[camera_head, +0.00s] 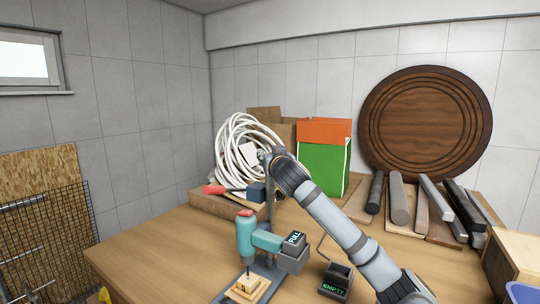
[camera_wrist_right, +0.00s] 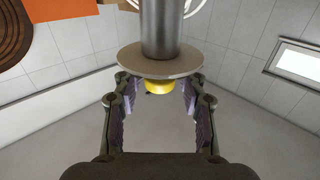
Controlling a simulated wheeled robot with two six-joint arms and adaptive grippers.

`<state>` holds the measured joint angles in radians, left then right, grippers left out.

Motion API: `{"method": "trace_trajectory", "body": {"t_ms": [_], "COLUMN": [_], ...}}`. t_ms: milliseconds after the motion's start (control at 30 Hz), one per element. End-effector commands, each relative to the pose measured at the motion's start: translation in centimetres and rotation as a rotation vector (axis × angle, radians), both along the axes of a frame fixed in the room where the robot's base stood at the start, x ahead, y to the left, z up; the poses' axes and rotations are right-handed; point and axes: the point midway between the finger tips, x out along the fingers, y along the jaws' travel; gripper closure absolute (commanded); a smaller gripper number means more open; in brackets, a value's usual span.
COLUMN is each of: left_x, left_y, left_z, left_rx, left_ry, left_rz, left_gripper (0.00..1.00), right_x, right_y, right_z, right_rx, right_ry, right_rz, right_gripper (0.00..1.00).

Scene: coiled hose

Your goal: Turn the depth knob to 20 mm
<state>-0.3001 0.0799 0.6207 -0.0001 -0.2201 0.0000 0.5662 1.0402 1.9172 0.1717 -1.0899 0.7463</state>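A teal drill (camera_head: 246,238) with a red top sits in a stand with a grey column (camera_head: 269,200). My right arm comes in from the right, and its gripper (camera_head: 264,156) is at the column's upper end, small and partly hidden. In the right wrist view a metal cylinder (camera_wrist_right: 163,28) ends in a pale disc (camera_wrist_right: 160,62) with a yellow knob-like part (camera_wrist_right: 158,87). My right gripper (camera_wrist_right: 155,104) has its fingers apart on both sides of the yellow part, with visible gaps. No depth marking is readable. My left gripper is not in view.
A block marked FULL (camera_head: 293,242) is at the drill's handle. A dark holder marked EMPTY (camera_head: 336,281) stands to its right. A wooden piece (camera_head: 248,284) lies on the stand's base. A coiled white hose (camera_head: 238,150) is behind; bars (camera_head: 399,200) lie at right.

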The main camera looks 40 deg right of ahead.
Motion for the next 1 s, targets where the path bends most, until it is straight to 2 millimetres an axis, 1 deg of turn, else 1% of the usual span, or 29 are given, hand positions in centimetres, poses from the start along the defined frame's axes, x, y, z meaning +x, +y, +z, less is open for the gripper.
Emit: {"method": "trace_trajectory", "body": {"t_ms": [267, 367, 467, 700, 800, 900, 1000], "left_x": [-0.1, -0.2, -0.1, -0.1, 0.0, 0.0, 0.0], "left_y": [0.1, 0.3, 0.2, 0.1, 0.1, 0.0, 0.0], "left_z": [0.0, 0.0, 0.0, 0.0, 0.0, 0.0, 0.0], "left_rx": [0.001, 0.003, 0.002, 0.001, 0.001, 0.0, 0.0], "left_ry": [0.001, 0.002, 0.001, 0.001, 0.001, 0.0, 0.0], "left_rz": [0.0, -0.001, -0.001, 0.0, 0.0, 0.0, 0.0], "left_gripper": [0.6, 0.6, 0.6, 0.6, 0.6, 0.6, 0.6], "right_x": [0.0, 0.0, 0.0, 0.0, 0.0, 0.0, 0.0], "right_y": [0.0, 0.0, 0.0, 0.0, 0.1, 0.0, 0.0], "right_z": [0.1, 0.5, 2.0, 6.9, 8.5, 9.5, 10.0], "right_rx": [0.0, 0.001, 0.003, 0.004, 0.003, 0.002, 0.0], "right_ry": [-0.001, -0.004, -0.009, -0.008, -0.006, -0.004, -0.001], "right_rz": [0.0, -0.001, 0.0, 0.001, 0.002, 0.001, 0.001], "right_gripper": [0.5, 0.5, 0.5, 0.5, 0.5, 0.5, 0.5]}}
